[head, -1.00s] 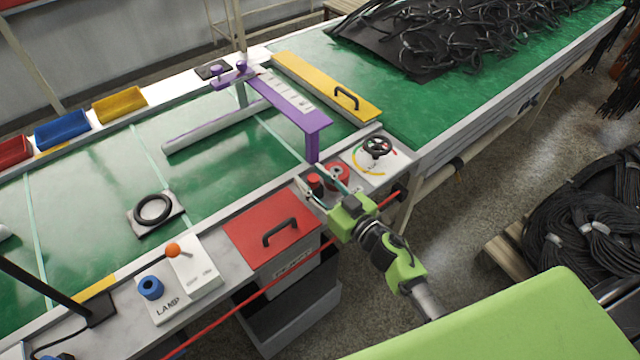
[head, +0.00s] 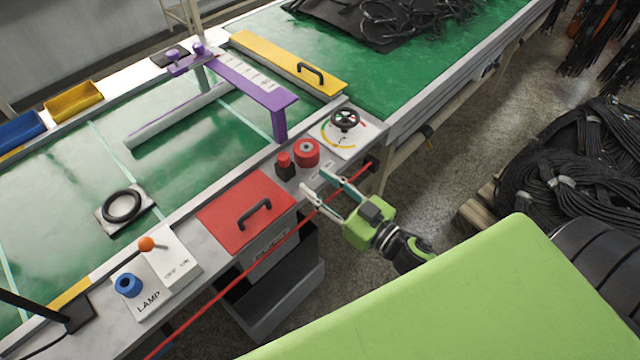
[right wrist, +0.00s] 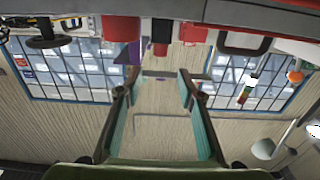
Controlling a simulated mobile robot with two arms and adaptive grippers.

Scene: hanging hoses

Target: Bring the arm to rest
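My right gripper (head: 322,188) is in front of the table's near edge in the head view, beside the red buttons and the red cord. Its two fingers are spread apart with nothing between them. The right wrist view shows the same open fingers (right wrist: 160,110), with the table's front edge and red parts beyond them at the top. My right arm's green link covers the lower right of the head view. My left gripper is not in view.
A red-lidded box (head: 246,213), a black handwheel (head: 344,120), a red round button (head: 307,152) and a lamp switch plate (head: 172,258) line the near edge. A taut red cord (head: 235,278) runs along the front.

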